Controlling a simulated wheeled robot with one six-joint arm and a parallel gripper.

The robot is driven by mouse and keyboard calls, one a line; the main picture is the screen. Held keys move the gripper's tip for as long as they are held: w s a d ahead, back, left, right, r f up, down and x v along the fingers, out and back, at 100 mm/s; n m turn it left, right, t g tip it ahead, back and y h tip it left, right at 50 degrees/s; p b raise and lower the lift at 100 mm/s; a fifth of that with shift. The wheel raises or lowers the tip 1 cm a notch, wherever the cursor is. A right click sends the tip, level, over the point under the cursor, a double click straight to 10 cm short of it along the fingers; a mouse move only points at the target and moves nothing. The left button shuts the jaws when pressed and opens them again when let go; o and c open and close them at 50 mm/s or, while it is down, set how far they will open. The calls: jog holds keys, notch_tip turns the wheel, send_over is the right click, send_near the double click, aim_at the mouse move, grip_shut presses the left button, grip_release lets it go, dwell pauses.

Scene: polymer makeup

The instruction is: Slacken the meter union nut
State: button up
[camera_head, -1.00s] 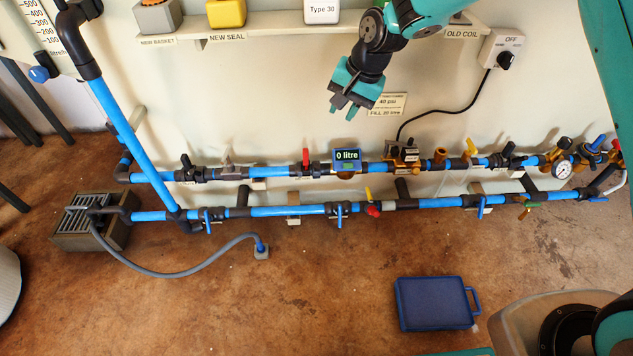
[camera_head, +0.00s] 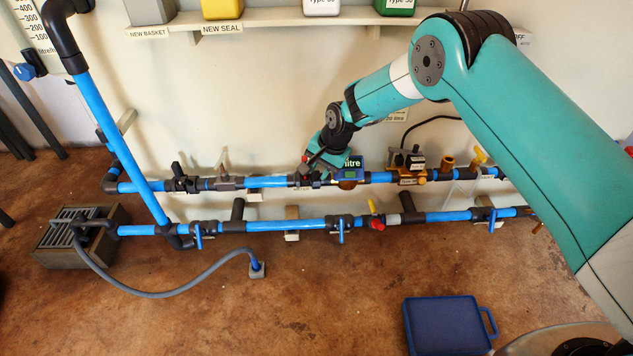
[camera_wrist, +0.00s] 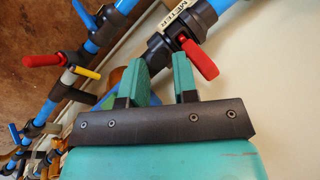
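The water meter (camera_head: 349,174) sits in the upper blue pipe line in the head view, its display partly hidden by my gripper (camera_head: 312,163). My gripper is at the pipe, just left of the meter. In the wrist view my gripper (camera_wrist: 163,62) has its two teal fingers apart, with nothing held between them. A dark union nut (camera_wrist: 157,48) shows on the pipe just beyond the fingertips. I cannot tell whether the fingers touch it. A valve with a red handle (camera_wrist: 199,60) is beside the nut, near the right finger. The left finger partly hides the meter.
A lower blue pipe (camera_head: 275,226) with valves runs below the meter line. A brass strainer-like fitting (camera_head: 410,170) stands right of the meter. A shelf (camera_head: 270,25) with containers is above. A blue case (camera_head: 447,325) lies on the floor.

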aim_at(316, 179)
jog(key=shift+b+x, duration=0.4)
jog(key=shift+x, duration=1.2)
grip_shut()
